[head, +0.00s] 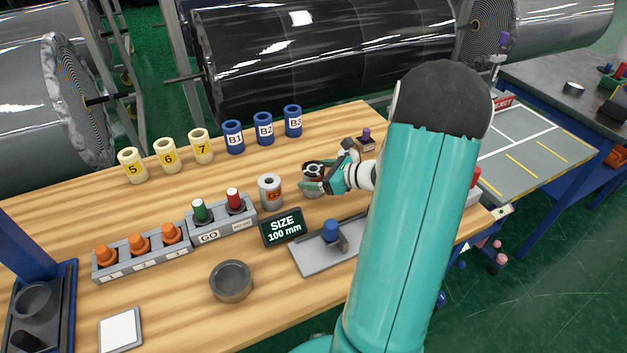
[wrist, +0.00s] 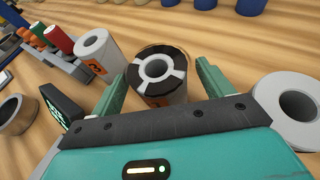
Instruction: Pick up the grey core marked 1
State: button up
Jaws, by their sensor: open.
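Three grey cores show in the wrist view. One with a dark ring and pale segments on top (wrist: 157,74) stands upright between the fingers of my gripper (wrist: 162,70), with part of an orange label showing. My gripper is open, one finger on each side of it; I cannot tell if they touch it. A second grey core (wrist: 98,52) with an orange label stands to the left, and a third (wrist: 290,98) to the right. My gripper (head: 318,183) partly hides the middle core (head: 312,168). I cannot read a 1.
Yellow cores (head: 167,155) and blue cores (head: 264,130) line the back. A grey rack (head: 140,258) with orange pieces and a size display (head: 283,229) stand left of my gripper. A grey plate (head: 315,262) with a blue knob lies in front.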

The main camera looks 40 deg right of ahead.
jog(key=x, duration=0.2)
jog(key=shift+w+a+f, duration=0.1)
jog(key=shift+w, duration=0.15)
jog(key=shift+c, duration=0.3)
jog(key=c, duration=1.1)
